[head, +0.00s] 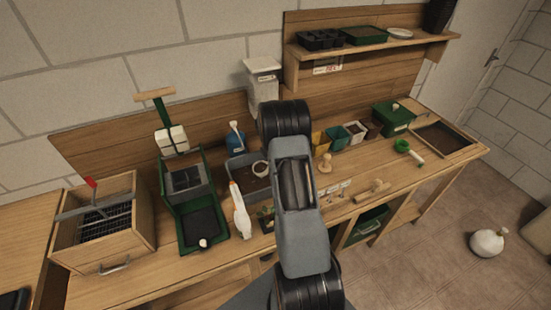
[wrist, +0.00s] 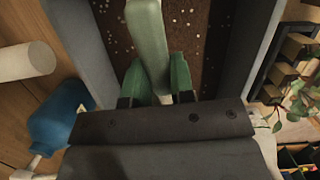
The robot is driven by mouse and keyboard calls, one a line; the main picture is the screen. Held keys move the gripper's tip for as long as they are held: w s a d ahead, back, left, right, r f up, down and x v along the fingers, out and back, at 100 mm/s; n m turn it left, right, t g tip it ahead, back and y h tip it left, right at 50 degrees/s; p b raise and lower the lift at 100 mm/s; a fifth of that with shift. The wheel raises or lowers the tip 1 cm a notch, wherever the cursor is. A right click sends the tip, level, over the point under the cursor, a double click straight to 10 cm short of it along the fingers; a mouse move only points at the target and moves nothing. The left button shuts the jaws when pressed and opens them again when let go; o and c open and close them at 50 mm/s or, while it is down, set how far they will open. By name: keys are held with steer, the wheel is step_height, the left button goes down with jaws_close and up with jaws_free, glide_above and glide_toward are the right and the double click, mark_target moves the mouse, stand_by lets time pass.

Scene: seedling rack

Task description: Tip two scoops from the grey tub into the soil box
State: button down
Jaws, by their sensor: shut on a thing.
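My gripper (wrist: 155,72) is shut on the pale grey-green handle of a scoop (wrist: 147,35) in the wrist view. The scoop's far end is out of the picture there. Beneath them is the grey tub (wrist: 82,40), filled with brown soil with white specks. In the head view the grey tub (head: 262,190) stands mid-bench, partly behind my arm, with a pale round rim showing in it. My gripper is hidden behind my arm in that view. A wooden-framed box (head: 468,147) with a brown inside, perhaps the soil box, is at the bench's right end.
A blue bottle (head: 235,140) and a white bottle (head: 240,212) stand close by the tub. A green tray (head: 212,240) and a wooden crate (head: 135,235) are left. Small pots (head: 337,137) and a green box (head: 392,118) are right. A shelf (head: 375,48) is above.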

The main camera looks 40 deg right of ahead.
steer(key=shift+s+d+r+y, duration=0.1)
steer(key=shift+d+r+y, duration=0.3)
steer(key=shift+r, duration=0.8)
steer(key=shift+d+r+y, duration=0.25)
steer(key=shift+r+y, duration=0.3)
steer(key=shift+r, duration=0.65)
steer(key=shift+s+d+r+y, duration=0.1)
steer(key=shift+d+r+y, duration=0.3)
steer(key=shift+r, duration=0.8)
steer(key=c, duration=1.5)
jaws_free()
jaws_close()
